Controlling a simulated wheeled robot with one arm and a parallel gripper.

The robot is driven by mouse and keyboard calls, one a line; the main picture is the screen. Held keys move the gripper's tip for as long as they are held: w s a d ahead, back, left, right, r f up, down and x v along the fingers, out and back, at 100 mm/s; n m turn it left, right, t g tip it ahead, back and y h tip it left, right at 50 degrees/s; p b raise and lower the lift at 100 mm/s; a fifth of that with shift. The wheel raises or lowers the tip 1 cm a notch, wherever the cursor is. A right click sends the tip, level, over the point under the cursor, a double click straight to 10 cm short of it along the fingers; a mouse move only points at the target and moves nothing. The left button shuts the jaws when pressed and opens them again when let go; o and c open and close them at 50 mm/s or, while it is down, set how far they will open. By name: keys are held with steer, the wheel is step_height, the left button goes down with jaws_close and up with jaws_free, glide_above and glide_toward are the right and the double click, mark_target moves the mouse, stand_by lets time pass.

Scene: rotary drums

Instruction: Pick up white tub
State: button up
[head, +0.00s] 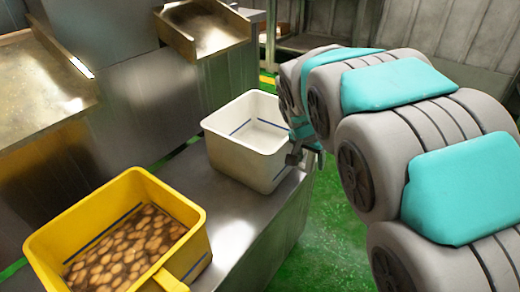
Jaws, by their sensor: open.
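I cannot tell whether a finger touches the tub wall. My arm comes in from the right and covers part of the view beyond the tub.
A yellow tub (190,226) filled with brown round pieces stands on the same metal bench (215,212), nearer and to the left. Metal machine housings and a chute (215,32) rise behind the bench. Green floor (335,225) lies open to the right.

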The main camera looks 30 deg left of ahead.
jaws_close()
stand_by(0.3)
stand_by(1.0)
